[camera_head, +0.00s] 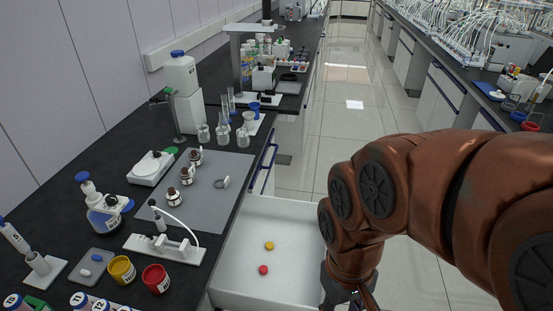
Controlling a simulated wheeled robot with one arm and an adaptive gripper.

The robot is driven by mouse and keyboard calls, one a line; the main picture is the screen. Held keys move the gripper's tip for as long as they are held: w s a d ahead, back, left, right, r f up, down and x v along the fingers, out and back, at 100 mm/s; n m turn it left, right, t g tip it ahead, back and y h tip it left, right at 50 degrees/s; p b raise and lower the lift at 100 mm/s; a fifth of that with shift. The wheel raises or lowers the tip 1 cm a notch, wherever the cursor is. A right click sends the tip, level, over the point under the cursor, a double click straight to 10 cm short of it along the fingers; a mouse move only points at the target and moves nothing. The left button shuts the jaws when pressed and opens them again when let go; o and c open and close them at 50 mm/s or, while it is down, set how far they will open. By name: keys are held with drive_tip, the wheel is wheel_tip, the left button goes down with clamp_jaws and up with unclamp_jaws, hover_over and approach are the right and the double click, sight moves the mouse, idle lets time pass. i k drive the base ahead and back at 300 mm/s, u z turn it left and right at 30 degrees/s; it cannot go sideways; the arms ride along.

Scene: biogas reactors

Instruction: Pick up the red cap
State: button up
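A small red cap (263,269) lies on the floor of an open white drawer (298,228). A small yellow cap (269,246) lies just behind it in the same drawer. My gripper (352,301) is at the bottom edge of the head view, to the right of the red cap and apart from it in the picture. Its fingertips are cut off by the frame, so I cannot tell whether it is open or shut.
The black bench above the drawer holds a red cup (156,280), a yellow cup (122,270), a white power strip (165,249), a grey mat (205,199) with small bottles, and glassware. Another bench (455,85) stands right. The tiled aisle (340,125) is clear.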

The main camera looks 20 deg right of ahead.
sight(264, 270)
drive_tip(key=u, duration=1.8)
drive_tip(key=k, duration=0.8)
drive_tip(key=z, duration=1.7)
